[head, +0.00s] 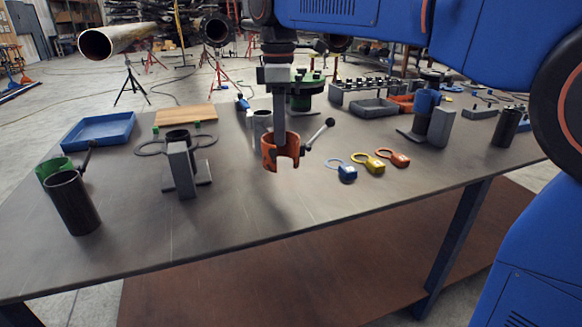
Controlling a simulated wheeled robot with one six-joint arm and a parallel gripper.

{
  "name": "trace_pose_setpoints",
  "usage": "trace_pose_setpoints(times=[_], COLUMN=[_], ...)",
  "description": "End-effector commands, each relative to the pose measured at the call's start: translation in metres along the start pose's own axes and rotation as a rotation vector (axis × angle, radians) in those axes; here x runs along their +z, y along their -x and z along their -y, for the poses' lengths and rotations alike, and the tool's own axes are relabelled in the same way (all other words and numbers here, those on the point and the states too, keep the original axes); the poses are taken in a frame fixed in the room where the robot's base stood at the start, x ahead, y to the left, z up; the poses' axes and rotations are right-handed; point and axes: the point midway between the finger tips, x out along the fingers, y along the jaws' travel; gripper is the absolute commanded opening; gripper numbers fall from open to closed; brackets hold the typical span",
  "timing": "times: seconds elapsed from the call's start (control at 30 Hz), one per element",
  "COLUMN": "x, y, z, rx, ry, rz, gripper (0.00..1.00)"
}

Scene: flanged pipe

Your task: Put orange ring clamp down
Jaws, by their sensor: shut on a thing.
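The orange ring clamp (268,153) is a short ring with a notched lower edge and a dark lever arm ending in a black ball, pointing up to the right. My gripper (280,130) points down and is shut on the clamp's wall. The clamp appears held above the grey table (235,220), with a soft shadow beneath it. The far fingertip is partly hidden by the near one and the clamp.
A grey stand (181,170) and dark cylinder (72,203) stand to the left. A blue tray (99,129) is at back left. The table's front middle is clear.

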Motion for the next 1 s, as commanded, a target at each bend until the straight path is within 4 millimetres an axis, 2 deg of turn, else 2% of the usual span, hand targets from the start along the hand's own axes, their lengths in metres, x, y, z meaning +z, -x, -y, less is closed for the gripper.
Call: trace_pose_setpoints(times=[0.13, 0.37, 0.7, 1.0], x=[0.001, 0.000, 0.001, 0.001], y=[-0.020, -0.033, -0.070, -0.071], z=[0.000, 0.000, 0.000, 0.000], rx=[0.000, 0.001, 0.000, 0.002], ry=[0.000, -0.001, -0.001, -0.001], rz=[0.000, -0.001, 0.000, -0.001], gripper=[0.00, 0.00, 0.00, 0.00])
